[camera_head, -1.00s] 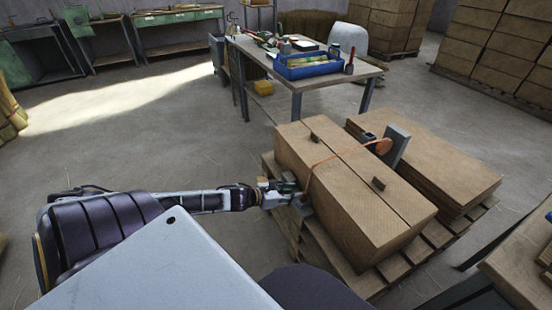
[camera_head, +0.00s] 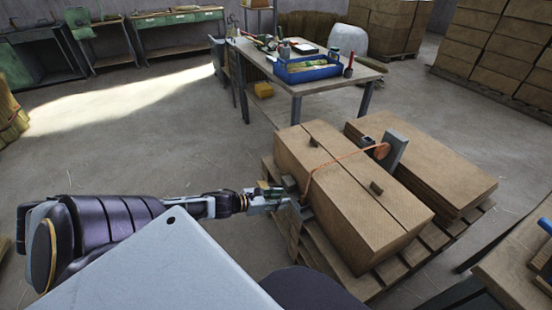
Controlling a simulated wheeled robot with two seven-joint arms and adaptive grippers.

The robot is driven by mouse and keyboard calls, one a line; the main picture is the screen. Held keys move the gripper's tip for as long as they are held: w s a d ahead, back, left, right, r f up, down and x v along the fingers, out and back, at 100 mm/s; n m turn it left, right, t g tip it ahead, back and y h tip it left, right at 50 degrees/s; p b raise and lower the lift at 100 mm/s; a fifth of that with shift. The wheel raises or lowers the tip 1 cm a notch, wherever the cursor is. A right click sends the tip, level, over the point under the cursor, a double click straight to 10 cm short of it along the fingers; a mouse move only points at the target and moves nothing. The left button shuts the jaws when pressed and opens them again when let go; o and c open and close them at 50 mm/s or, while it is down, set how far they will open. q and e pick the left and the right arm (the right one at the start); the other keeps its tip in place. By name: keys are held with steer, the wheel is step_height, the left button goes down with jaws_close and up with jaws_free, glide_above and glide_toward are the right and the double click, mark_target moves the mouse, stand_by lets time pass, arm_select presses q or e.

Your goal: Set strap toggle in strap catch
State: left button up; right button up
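An orange strap (camera_head: 342,158) runs from an orange disc (camera_head: 381,151) on a grey upright plate (camera_head: 394,149), across the top of a long brown carton (camera_head: 345,190), and down over its near left edge. My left gripper (camera_head: 287,193) is at the carton's left side, close to the strap's lower end. A grey metal piece (camera_head: 299,212) shows just below the gripper against the carton's side. The toggle and the catch are too small or covered to tell apart, and so is whether the fingers are closed. My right gripper is out of view.
The carton and a flat cardboard stack (camera_head: 440,165) lie on a wooden pallet (camera_head: 425,243). A worktable (camera_head: 345,83) with a blue crate (camera_head: 307,70) stands behind. Another table edge (camera_head: 505,275) is at the lower right. Floor left of the pallet is clear.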

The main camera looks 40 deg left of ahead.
arm_select(q)
steer(key=shift+s+a+r, duration=0.15)
steer(key=shift+s+r, duration=0.05)
steer(key=shift+s, duration=0.25)
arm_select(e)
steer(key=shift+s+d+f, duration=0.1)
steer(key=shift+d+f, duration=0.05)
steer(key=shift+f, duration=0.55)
arm_select(q)
steer(key=s+f+n+g+y, duration=0.2)
steer(key=s+f+n+y, duration=0.1)
steer(key=f+n, duration=0.65)
steer(key=s+f+n+g+y, duration=0.25)
steer(key=f+n, duration=0.35)
steer(key=n, duration=0.6)
steer(key=s+d+f+n+g, duration=0.3)
steer(key=s+d+f+n, duration=0.1)
steer(key=d+n, duration=0.4)
steer(key=s+d+f+n+g+h, duration=0.1)
steer(key=s+d+f+n+g, duration=0.2)
steer(key=d+n, duration=0.5)
steer(key=s+d+f, duration=0.1)
steer(key=s+d, duration=0.1)
steer(key=d, duration=0.1)
steer(key=shift+s+f, duration=0.15)
steer(key=shift+s, duration=0.25)
steer(key=shift+n+g, duration=0.25)
